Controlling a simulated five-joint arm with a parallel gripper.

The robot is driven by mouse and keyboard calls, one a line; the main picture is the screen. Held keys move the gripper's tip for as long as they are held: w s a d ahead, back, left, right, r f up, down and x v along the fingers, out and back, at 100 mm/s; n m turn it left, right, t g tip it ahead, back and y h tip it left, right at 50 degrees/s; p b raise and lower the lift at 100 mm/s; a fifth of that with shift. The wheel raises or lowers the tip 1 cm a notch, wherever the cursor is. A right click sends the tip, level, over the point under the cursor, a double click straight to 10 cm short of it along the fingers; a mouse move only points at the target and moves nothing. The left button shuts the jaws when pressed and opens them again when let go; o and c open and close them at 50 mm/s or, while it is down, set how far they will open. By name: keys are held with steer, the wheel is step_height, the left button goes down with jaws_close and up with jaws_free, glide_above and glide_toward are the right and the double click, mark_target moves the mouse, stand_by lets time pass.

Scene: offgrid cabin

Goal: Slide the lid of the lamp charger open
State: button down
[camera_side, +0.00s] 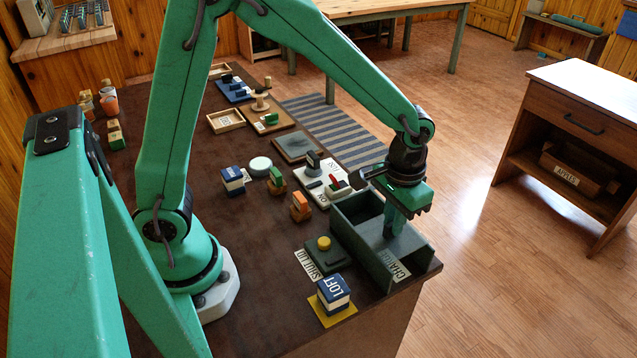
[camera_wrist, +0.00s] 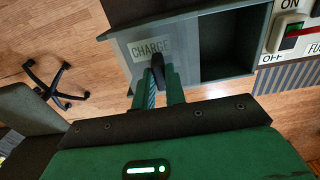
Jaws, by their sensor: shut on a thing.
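The lamp charger is a grey-green open-topped box (camera_side: 350,241) at the table's right edge. Its flat lid (camera_wrist: 135,60) bears a CHARGE label, which also shows in the side view (camera_side: 401,271). In the wrist view the lid covers the left part of the box, and a dark open compartment (camera_wrist: 233,45) shows to its right. My gripper (camera_wrist: 160,75) is shut on the lid's dark upright handle (camera_wrist: 158,66). In the side view my gripper (camera_side: 390,228) points down into the box and hides the handle.
A green pad with a yellow button (camera_side: 323,243) and a SHUT LID label stands beside the box. A LOFT block (camera_side: 334,290) sits on a yellow square in front. A white ON/OFF switch panel (camera_side: 322,182) is close behind the box.

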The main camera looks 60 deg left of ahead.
mark_target(395, 239)
steer(key=shift+d, duration=0.6)
steer(key=c, duration=1.4)
jaws_free()
steer(key=shift+o, duration=0.2)
steer(key=shift+r, duration=0.1)
steer(key=shift+r, duration=2.4)
